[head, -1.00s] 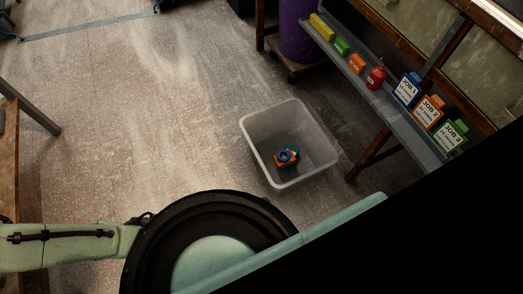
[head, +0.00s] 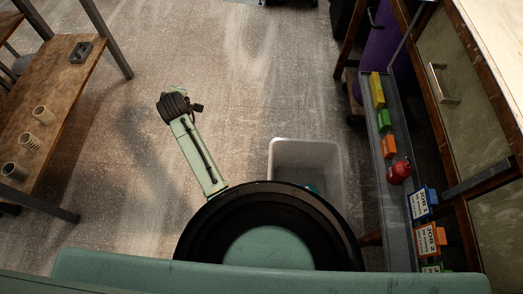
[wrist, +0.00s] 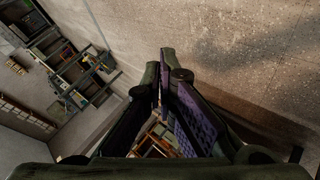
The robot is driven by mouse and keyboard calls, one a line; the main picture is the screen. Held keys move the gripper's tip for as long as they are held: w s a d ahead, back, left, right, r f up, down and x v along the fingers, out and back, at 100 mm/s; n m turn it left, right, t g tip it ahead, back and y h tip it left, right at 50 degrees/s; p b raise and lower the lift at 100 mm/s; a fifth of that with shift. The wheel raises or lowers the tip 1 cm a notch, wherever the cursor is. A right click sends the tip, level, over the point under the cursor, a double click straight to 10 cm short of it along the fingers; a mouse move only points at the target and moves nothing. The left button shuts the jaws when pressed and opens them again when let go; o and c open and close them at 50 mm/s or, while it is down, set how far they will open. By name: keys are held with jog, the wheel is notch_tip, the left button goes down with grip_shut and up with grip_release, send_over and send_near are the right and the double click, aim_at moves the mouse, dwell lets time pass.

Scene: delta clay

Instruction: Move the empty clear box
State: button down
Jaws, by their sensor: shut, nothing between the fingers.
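A translucent whitish open box (head: 305,155) stands on the floor in the head view, right of the middle. My own body hides its near part. A bit of something bluish shows low inside it, mostly hidden, so the box does not look empty. No other clear box shows. My gripper (wrist: 163,80) is in the wrist view, its two dark fingers shut with nothing held. It is apart from the box, which does not show in the wrist view. I cannot make out the fingers in the head view.
A grey shelf (head: 397,215) at right holds yellow, green and orange blocks, a red bottle (head: 399,172) and job-labelled holders. A wooden table (head: 62,90) at left bears several cups. The floor (head: 215,70) between is clear.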

jog(key=s+d+f+g+h, duration=0.2)
jog(key=s+d+f, duration=0.3)
jog(key=d+f, duration=0.5)
jog(key=s+d+f+n+g+h, duration=0.1)
jog(key=s+d+f+g+h, duration=0.2)
jog(key=s+d+f, duration=0.3)
jog(key=s+d+f+g+h, duration=0.2)
jog(key=s+d+f+g, duration=0.2)
jog(key=d+f, duration=1.1)
jog(key=shift+s+d+f+n, duration=0.4)
jog(key=shift+s+f, duration=0.55)
jog(key=shift+f, duration=1.4)
